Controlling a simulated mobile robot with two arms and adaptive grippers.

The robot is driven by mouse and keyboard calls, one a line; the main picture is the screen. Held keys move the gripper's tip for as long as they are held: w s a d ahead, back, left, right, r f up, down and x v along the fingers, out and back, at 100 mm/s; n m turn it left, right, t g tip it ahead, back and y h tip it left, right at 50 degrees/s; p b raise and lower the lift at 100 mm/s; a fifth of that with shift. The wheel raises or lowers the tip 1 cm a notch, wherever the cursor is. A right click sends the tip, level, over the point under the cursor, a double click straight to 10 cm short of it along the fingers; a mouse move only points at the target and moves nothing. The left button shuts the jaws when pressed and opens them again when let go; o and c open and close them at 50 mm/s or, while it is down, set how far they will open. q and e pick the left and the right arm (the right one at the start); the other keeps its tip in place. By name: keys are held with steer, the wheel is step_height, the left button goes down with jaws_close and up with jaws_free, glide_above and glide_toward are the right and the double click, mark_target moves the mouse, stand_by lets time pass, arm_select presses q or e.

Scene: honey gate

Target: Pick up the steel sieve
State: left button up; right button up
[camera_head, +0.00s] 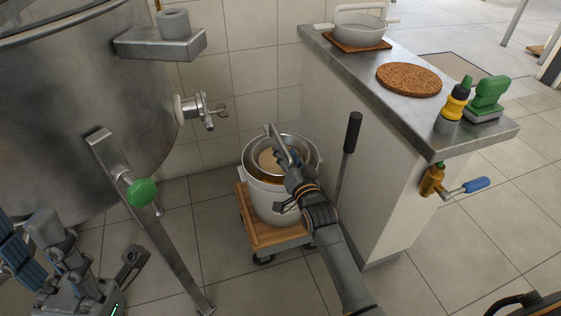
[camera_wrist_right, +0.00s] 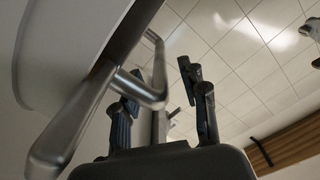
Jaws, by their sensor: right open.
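The steel sieve (camera_head: 303,152) sits in the mouth of a white bucket (camera_head: 262,200), with something beige inside it. A bar-like steel handle sticks up from it toward my right gripper. My right gripper (camera_head: 287,168) is open at the sieve's near right side and partly hides it. In the right wrist view, the steel handle (camera_wrist_right: 90,100) runs diagonally on the left, and a bar branching from it reaches in front of the open fingers (camera_wrist_right: 163,100). I cannot tell whether they touch. My left gripper (camera_head: 85,265) is at the lower left, away from the sieve.
The bucket stands on a wheeled wooden dolly (camera_head: 245,222). A steel tank (camera_head: 90,110) with a tap (camera_head: 205,108) and a green-knobbed leg (camera_head: 142,192) is left. A counter (camera_head: 420,115) holds a bowl (camera_head: 360,32), cork mat (camera_head: 408,78) and bottle (camera_head: 453,104). A black-handled pole (camera_head: 351,132) stands beside the bucket.

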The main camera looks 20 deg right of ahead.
steer(key=w, duration=0.2)
steer(key=shift+w+b, duration=0.3)
steer(key=shift+w, duration=0.05)
jaws_close()
steer(key=shift+r, duration=0.15)
